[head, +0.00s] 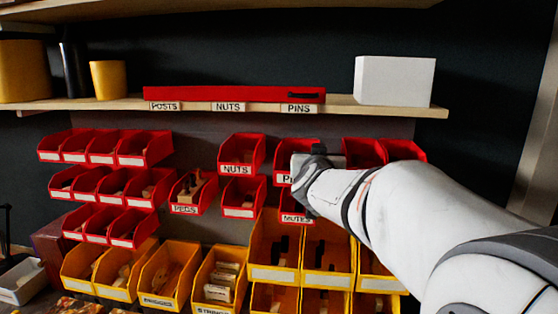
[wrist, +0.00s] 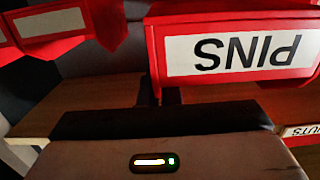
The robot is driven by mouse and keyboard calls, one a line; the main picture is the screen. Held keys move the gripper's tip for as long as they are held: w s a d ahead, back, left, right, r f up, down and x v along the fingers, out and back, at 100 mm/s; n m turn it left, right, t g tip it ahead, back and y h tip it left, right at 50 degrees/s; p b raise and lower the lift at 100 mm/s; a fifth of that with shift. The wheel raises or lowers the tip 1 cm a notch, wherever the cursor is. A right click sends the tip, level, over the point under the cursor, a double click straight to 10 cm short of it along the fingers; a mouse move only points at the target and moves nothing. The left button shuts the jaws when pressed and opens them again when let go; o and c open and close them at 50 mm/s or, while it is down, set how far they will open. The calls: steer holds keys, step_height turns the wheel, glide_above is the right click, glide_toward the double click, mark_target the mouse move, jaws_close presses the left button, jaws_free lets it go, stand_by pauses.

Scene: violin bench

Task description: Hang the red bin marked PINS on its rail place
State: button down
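The red PINS bin (head: 287,150) is in the head view at the height of the red NUTS bin (head: 239,148) and just right of it, below the shelf's PINS label. My gripper (head: 303,166) is in front of it and hides its right part and much of its label. In the wrist view the PINS bin (wrist: 240,52) fills the upper right, its label upside down and close to my gripper (wrist: 160,97). The fingertips are dark and partly hidden, so I cannot tell whether they grip the bin. Its contact with the rail is hidden.
The red MUTES bin (head: 295,218) is just below, with yellow bins (head: 275,272) under it. More red bins (head: 362,152) are at the right, behind my arm. The shelf (head: 215,103) above carries a long red box (head: 235,94) and a white box (head: 395,80).

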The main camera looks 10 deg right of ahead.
steer(key=shift+x, duration=3.2)
steer(key=shift+r, duration=0.15)
steer(key=shift+r, duration=0.1)
steer(key=shift+p+x, duration=0.35)
steer(key=shift+x, duration=1.25)
steer(key=shift+f+b, duration=0.85)
steer(key=shift+f, duration=0.1)
stand_by(0.5)
steer(key=c, duration=1.6)
jaws_free()
steer(key=shift+o, duration=0.2)
steer(key=shift+s, duration=0.1)
